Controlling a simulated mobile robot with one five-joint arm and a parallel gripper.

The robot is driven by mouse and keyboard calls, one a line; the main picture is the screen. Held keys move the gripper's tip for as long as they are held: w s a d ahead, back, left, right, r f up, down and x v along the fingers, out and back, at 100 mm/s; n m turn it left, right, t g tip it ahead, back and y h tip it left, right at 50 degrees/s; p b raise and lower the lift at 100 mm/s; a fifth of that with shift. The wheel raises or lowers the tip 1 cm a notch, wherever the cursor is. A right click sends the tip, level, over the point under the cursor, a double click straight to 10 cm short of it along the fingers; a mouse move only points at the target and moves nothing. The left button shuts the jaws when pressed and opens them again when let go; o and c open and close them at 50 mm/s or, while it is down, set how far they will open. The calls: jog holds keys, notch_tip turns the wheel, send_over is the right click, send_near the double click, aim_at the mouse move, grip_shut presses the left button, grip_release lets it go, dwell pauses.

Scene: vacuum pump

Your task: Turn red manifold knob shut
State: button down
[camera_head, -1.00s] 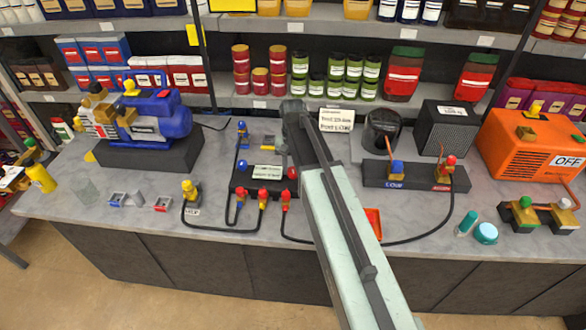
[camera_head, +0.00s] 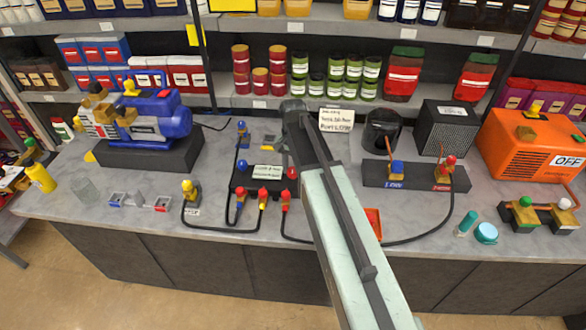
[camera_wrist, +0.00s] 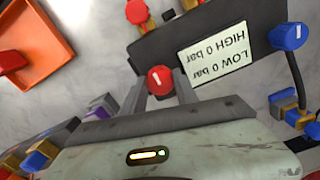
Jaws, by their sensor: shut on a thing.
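The red manifold knob (camera_wrist: 160,79) sits between the fingertips of my gripper (camera_wrist: 161,84) in the wrist view. My gripper is shut on it. A short white mark on the knob's face runs close to upright in that picture, slightly tilted. In the head view the red knob (camera_head: 292,173) shows at the right end of the dark manifold box (camera_head: 240,182), beside my arm. My arm hides most of the gripper there. The box carries a label (camera_wrist: 217,50) reading "HIGH 0 bar" and "LOW 0 bar", upside down in the wrist view.
The blue knob (camera_head: 242,163) is at the box's other end. Red-capped fittings (camera_head: 285,195) and black hoses run along its front. An orange tray (camera_wrist: 30,45) lies near the gripper. A blue pump (camera_head: 160,125) stands left; a valve block (camera_head: 415,177) stands right.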

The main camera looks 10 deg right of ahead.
aim_at(293, 170)
jog(key=c, duration=0.9)
grip_release()
jog(key=shift+c, duration=0.2)
notch_tip(293, 170, up, 8)
jog(key=p, duration=0.8)
jog(key=shift+f, duration=0.15)
